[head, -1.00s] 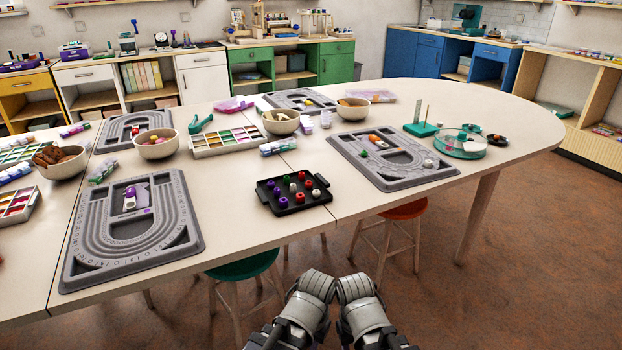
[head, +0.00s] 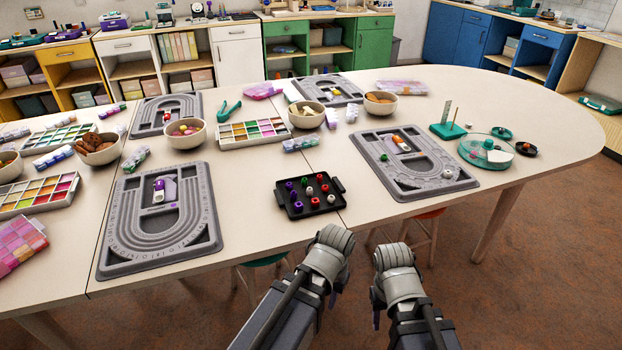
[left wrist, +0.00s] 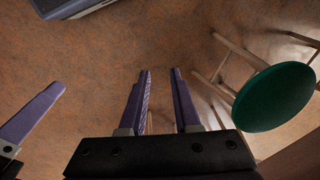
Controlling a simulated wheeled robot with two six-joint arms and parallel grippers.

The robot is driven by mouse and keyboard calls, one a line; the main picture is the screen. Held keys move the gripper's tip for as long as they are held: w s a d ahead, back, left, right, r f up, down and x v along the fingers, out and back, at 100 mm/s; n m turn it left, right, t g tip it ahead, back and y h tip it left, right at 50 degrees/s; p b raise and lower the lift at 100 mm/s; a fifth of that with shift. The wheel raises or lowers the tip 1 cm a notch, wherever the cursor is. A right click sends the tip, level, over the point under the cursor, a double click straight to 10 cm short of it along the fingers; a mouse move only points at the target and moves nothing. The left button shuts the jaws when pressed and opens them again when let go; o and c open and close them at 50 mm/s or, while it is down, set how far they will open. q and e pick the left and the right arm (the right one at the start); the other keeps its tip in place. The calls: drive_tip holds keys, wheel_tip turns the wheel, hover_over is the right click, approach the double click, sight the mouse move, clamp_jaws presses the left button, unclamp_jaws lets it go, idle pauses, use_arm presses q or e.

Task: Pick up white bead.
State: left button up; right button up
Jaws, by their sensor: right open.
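Several small beads lie on a black tray (head: 281,207) near the table's front edge in the head view, in purple, red and white. One white bead (head: 331,199) is at the tray's right front, and another pale bead (head: 309,190) is near its middle. My right gripper (head: 376,312) hangs below and in front of the table edge, open and apart from the tray. My left gripper is mostly hidden behind its arm in the head view. In the left wrist view my left gripper (left wrist: 160,73) has its two purple fingers apart with only floor between them.
Grey bead boards stand left (head: 112,262) and right (head: 445,187) of the tray. Bowls (head: 185,140), a palette (head: 228,142) and a teal round container (head: 478,161) stand farther off. A green stool (left wrist: 275,98) is beside my left gripper, below the table.

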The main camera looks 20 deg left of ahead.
use_arm(q)
drive_tip(key=w+a+r+n+t+p, duration=0.1)
drive_tip(key=w+a+r+p, duration=0.15)
drive_tip(key=r+p, duration=0.7)
drive_tip(key=w+a+r+n+p, duration=0.2)
drive_tip(key=a+r+p, duration=0.2)
drive_tip(key=r+p, duration=0.6)
drive_tip(key=n+t, duration=0.4)
approach(309, 190)
drive_tip(key=w, duration=0.1)
drive_tip(key=x, duration=0.1)
drive_tip(key=b+x, duration=0.1)
drive_tip(key=x, duration=0.1)
drive_tip(key=shift+s+a+f, duration=0.2)
drive_tip(key=shift+s, duration=0.05)
drive_tip(key=b+x, duration=0.5)
drive_tip(key=shift+w+d+f, duration=0.15)
drive_tip(key=shift+f, duration=0.15)
drive_tip(key=shift+r, duration=0.1)
clamp_jaws()
